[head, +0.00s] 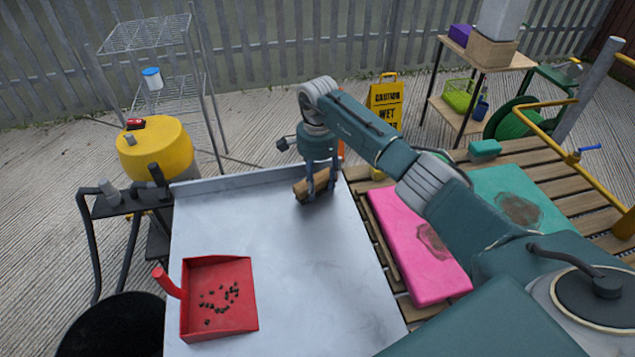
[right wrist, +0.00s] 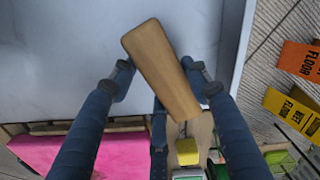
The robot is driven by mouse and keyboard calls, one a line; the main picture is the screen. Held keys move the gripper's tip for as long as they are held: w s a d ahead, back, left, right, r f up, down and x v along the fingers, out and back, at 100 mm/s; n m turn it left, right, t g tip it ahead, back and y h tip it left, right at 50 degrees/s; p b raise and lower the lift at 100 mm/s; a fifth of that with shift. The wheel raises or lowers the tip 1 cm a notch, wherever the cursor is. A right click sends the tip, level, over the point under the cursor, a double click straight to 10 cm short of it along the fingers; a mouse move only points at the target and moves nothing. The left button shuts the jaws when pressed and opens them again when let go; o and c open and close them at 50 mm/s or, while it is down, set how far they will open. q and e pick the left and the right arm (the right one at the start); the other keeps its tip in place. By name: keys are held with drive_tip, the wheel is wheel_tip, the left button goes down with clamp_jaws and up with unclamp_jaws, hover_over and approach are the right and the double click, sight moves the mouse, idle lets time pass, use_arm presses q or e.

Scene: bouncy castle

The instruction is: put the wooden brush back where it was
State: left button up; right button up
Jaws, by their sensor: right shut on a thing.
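The wooden brush (head: 312,186) is at the far right corner of the grey metal table (head: 285,270). My right gripper (head: 322,190) is shut on it, with its fingers pointing down. My left gripper is not in view.
A red dustpan (head: 247,325) with several dark bits lies on the table's near left. A pink mat (head: 410,245) and a teal mat (head: 490,185) lie on slatted wood to the right. A yellow caution sign (head: 386,103) stands behind. The table's middle is clear.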

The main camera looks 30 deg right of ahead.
drive_tip(key=shift+o, duration=0.2)
drive_tip(key=shift+f, duration=0.3)
drive_tip(key=shift+f+b, duration=0.2)
drive_tip(key=shift+b, duration=0.1)
drive_tip(key=o, duration=1)
drive_tip(key=shift+o, duration=0.2)
drive_tip(key=shift+r, duration=0.2)
